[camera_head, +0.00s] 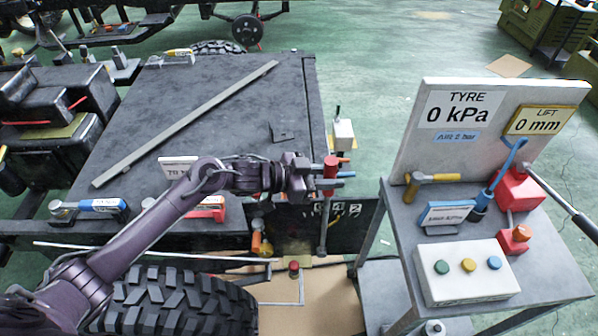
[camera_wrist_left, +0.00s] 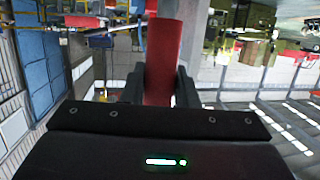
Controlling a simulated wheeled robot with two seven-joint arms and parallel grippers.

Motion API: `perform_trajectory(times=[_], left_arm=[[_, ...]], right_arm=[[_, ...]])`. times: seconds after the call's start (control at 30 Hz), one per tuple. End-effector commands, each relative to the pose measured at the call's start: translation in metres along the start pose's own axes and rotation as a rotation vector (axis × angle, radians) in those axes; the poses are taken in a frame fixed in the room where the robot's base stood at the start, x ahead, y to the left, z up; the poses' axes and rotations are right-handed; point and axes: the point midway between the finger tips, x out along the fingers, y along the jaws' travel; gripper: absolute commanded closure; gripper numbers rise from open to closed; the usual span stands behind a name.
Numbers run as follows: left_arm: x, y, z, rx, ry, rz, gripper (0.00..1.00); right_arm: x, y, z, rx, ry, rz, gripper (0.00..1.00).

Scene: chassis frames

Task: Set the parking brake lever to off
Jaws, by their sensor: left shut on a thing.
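A red upright grip (camera_head: 331,178) stands beside the dark chassis corner, on top of a grey rod (camera_head: 322,235) that runs down from it. I take it for the parking brake lever, but no label on it can be read. My left gripper (camera_head: 316,178) reaches it from the left and is shut on it. In the left wrist view the red grip (camera_wrist_left: 162,50) stands between the two dark fingers (camera_wrist_left: 160,88). The grip looks near upright. No off mark can be made out. My right gripper is not in view.
A grey cart (camera_head: 550,265) at right carries a tyre and lift sign board (camera_head: 465,150), a button box (camera_head: 465,272) and red jack parts (camera_head: 515,190). Small red and blue handles (camera_head: 346,174) sit just right of the grip. A big tyre (camera_head: 180,302) lies below my left arm.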

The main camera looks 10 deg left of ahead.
Motion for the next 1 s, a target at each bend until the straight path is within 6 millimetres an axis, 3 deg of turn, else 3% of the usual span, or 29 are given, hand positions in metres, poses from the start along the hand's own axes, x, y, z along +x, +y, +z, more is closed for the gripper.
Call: perform_trajectory(times=[0.03,0.2,0.5,0.7,1.0], left_arm=[[0.015,0.003,-0.013,0.011,-0.028,0.001,1.0],[0.061,0.013,-0.019,0.034,-0.151,-0.005,1.0],[0.119,0.024,-0.017,0.061,-0.307,-0.016,1.0],[0.135,0.027,-0.015,0.068,-0.351,-0.018,1.0],[0.138,0.028,-0.013,0.07,-0.362,-0.019,1.0]], right_arm=[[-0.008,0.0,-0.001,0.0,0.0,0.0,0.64],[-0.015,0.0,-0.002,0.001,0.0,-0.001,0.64],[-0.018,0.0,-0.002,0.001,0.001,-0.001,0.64],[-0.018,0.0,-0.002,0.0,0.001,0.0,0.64],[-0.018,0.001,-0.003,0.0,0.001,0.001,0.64]])
